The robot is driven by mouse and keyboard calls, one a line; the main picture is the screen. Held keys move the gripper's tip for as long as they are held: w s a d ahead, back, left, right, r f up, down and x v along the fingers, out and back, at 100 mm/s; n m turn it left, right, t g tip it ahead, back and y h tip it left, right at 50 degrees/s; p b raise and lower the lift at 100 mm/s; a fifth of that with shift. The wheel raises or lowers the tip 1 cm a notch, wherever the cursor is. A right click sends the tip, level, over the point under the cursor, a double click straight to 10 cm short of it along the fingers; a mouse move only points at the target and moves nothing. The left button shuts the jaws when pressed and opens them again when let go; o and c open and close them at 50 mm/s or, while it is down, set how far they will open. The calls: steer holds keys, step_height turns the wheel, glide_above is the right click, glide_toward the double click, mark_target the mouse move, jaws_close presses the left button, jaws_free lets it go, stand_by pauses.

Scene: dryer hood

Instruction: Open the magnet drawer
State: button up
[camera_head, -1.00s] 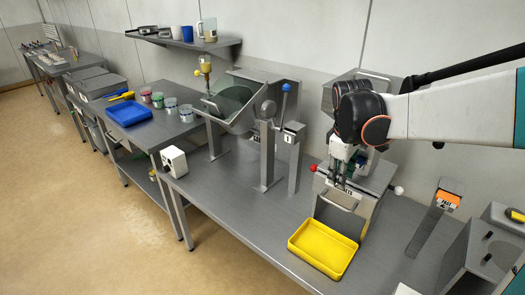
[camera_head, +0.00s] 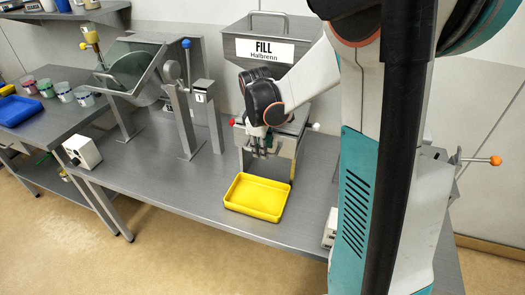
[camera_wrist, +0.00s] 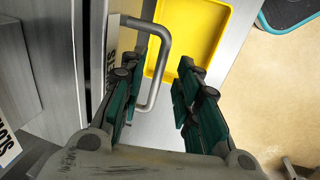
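The magnet drawer's front is seen steeply from above in the wrist view, with a grey bar handle (camera_wrist: 160,62) and a partly covered white label (camera_wrist: 112,48) beside it. My gripper (camera_wrist: 158,75) is open, its two green-padded fingers apart. The handle lies between the fingers, close to the left one; I cannot tell whether they touch. In the head view my gripper (camera_head: 262,153) is at the front of the grey machine (camera_head: 285,145), pointing down. My wrist hides most of the drawer front there, so I cannot tell how far the drawer is out.
A yellow tray (camera_head: 230,205) stands on the grey bench (camera_head: 185,185) just below the gripper. A hopper labelled FILL (camera_head: 262,50) stands behind. A stand with a blue-knobbed lever (camera_head: 186,44) is to the left. A red knob (camera_head: 232,122) sits beside my gripper.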

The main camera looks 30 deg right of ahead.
steer(key=shift+w+f, duration=0.1)
steer(key=shift+f, duration=0.35)
jaws_close()
steer(key=s+a+p, duration=0.1)
steer(key=s+a, duration=0.9)
steer(key=a, duration=0.3)
steer(key=shift+s, duration=0.15)
jaws_free()
